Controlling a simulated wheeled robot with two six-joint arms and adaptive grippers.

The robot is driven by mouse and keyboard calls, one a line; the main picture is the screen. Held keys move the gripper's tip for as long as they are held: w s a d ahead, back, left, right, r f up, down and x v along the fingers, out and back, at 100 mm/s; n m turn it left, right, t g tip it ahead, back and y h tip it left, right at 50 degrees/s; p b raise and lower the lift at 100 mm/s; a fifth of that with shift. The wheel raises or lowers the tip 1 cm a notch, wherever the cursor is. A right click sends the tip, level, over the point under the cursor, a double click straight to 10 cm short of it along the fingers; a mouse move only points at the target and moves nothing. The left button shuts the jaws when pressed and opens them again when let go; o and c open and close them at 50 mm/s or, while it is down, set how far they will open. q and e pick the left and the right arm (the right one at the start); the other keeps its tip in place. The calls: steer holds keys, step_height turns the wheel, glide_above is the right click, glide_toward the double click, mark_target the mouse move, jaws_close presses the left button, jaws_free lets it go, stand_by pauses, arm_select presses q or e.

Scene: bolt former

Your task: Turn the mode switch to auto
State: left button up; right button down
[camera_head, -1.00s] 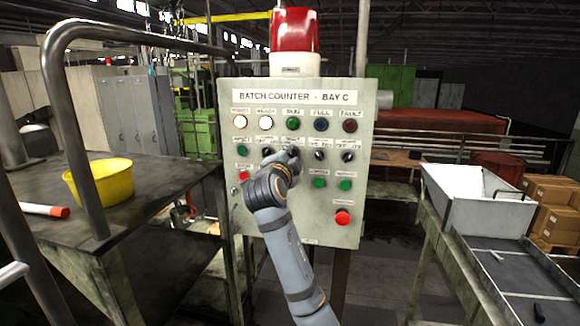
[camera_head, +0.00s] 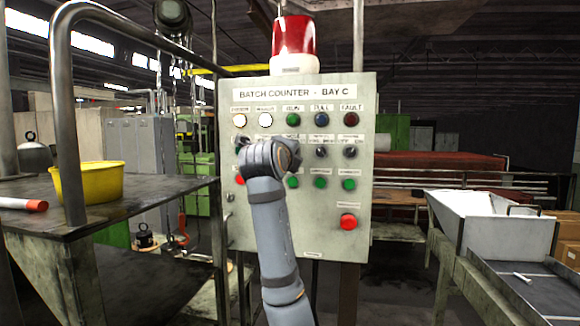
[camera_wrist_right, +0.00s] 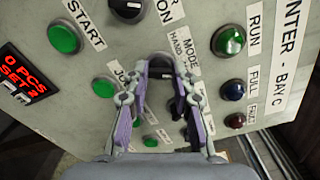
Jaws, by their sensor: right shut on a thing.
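The mode switch (camera_wrist_right: 161,72) is a dark knob on the grey-green panel, beside the "MODE HAND" label in the right wrist view. My right gripper (camera_wrist_right: 162,82) is shut on this knob, with one finger on each side. Its exact pointer angle cannot be told. In the head view my right wrist hides the gripper and the knob against the batch counter panel (camera_head: 330,250). My left gripper is not in view.
A red emergency-style button (camera_head: 348,222) is at the panel's lower right. A green button (camera_wrist_right: 103,87) sits close to my fingers. A railed bench with a yellow bowl (camera_head: 88,181) stands left. A white bin (camera_head: 480,215) stands right.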

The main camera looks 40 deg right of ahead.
steer(key=shift+f+m+b, duration=0.1)
steer(key=shift+m+b, duration=0.4)
steer(key=shift+m, duration=0.2)
steer(key=c, duration=1.1)
jaws_free()
steer(key=v, duration=1.2)
